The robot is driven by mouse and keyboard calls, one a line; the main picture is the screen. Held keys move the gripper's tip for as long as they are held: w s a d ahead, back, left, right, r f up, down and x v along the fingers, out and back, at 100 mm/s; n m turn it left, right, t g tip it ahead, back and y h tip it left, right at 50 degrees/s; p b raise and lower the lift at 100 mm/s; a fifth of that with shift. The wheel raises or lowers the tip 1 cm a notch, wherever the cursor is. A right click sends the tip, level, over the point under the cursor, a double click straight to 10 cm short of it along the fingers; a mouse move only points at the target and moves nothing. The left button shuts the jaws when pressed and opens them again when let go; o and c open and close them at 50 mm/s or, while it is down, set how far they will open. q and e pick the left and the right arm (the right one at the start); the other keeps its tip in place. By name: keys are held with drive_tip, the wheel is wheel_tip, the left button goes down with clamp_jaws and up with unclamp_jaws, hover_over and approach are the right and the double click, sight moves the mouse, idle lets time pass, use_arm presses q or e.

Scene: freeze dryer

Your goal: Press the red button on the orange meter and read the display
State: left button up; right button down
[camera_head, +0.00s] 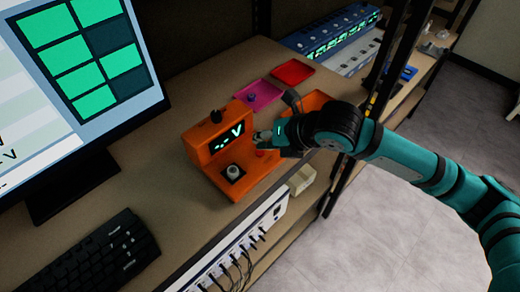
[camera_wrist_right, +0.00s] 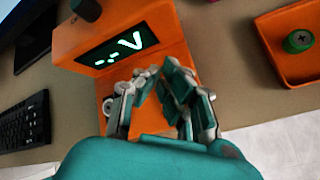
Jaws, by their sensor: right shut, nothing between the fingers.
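The orange meter (camera_head: 207,160) stands on the bench, with a dark display (camera_head: 228,137) on its upright part. The display shows glowing dashes and a "V"; it also reads so in the right wrist view (camera_wrist_right: 118,47). A small piece of the red button (camera_head: 261,153) shows on the meter's base, just below my right fingertips. My right gripper (camera_head: 260,138) is shut and empty, over the base and in front of the display. In the right wrist view the fingers (camera_wrist_right: 152,78) hide the button, so I cannot tell whether they touch it. My left gripper is not in view.
A monitor (camera_head: 150,105) and a black keyboard (camera_head: 100,258) are at left. Pink (camera_head: 259,91) and red (camera_head: 293,71) trays lie behind the meter. An orange tray (camera_wrist_right: 268,55) with a green round part (camera_wrist_right: 298,41) is beside it.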

drive_tip(key=shift+f, duration=0.5)
idle(0.3)
drive_tip(key=shift+r+p, duration=0.55)
drive_tip(key=shift+p, duration=0.15)
wheel_tip(320, 180, up, 6)
drive_tip(key=p, duration=0.6)
idle(0.4)
idle(0.5)
